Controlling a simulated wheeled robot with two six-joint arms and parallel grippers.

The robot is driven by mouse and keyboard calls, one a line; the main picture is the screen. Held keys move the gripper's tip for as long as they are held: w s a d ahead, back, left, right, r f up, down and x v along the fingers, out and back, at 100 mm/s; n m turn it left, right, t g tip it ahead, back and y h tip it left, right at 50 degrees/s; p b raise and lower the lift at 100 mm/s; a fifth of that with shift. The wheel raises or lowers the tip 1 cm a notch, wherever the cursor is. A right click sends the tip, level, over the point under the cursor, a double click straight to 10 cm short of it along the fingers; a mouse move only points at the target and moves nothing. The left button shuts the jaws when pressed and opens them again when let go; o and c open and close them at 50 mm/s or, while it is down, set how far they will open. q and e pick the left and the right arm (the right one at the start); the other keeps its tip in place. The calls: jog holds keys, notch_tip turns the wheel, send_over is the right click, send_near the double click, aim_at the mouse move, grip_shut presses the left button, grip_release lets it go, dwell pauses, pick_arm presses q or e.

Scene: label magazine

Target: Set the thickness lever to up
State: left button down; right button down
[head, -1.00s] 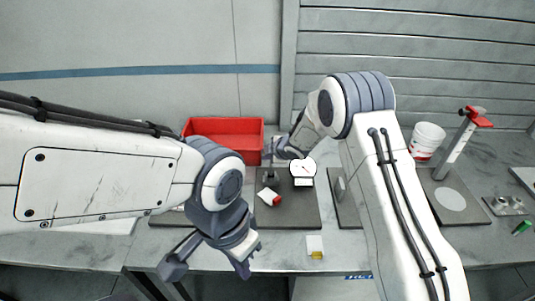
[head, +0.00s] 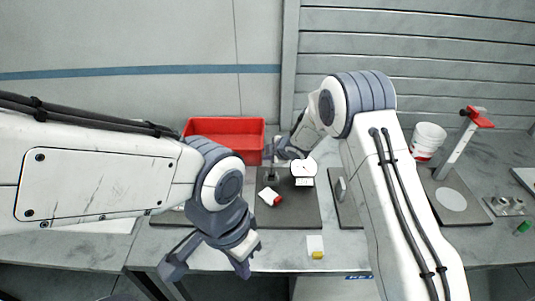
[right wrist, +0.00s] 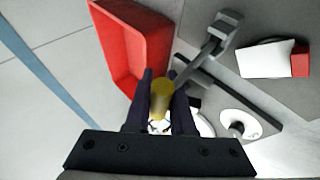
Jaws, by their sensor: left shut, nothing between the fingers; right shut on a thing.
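The thickness lever shows in the right wrist view as a grey rod (right wrist: 200,62) running from a grey block (right wrist: 226,27) to a yellow cylindrical knob (right wrist: 162,99). My right gripper (right wrist: 160,92) is shut on the knob, with a dark finger on each side. In the head view my right gripper (head: 274,152) is above the dark mat, just in front of the red bin; the knob is hard to make out there, and the block (head: 270,177) is small. My left gripper (head: 242,268) is shut and empty at the table's front edge, away from the lever.
A red bin (head: 225,126) stands behind. A round white dial (head: 303,168) and a white object with a red end (head: 270,196) are on the dark mat (head: 295,215) close to the lever. A white-and-yellow piece (head: 315,246) lies at the front edge. A white bucket (head: 429,137) stands at right.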

jog(key=shift+s+d+f, duration=0.1)
jog(key=shift+s+f, duration=0.15)
jog(key=shift+f, duration=0.25)
jog(key=c, duration=0.8)
grip_release()
jog(key=shift+o, duration=0.2)
jog(key=shift+w+r, duration=0.15)
jog(key=shift+r, duration=0.1)
jog(key=b+v, duration=0.1)
jog(key=v, duration=0.9)
jog(key=shift+r+b, duration=0.15)
jog(key=shift+b, duration=0.15)
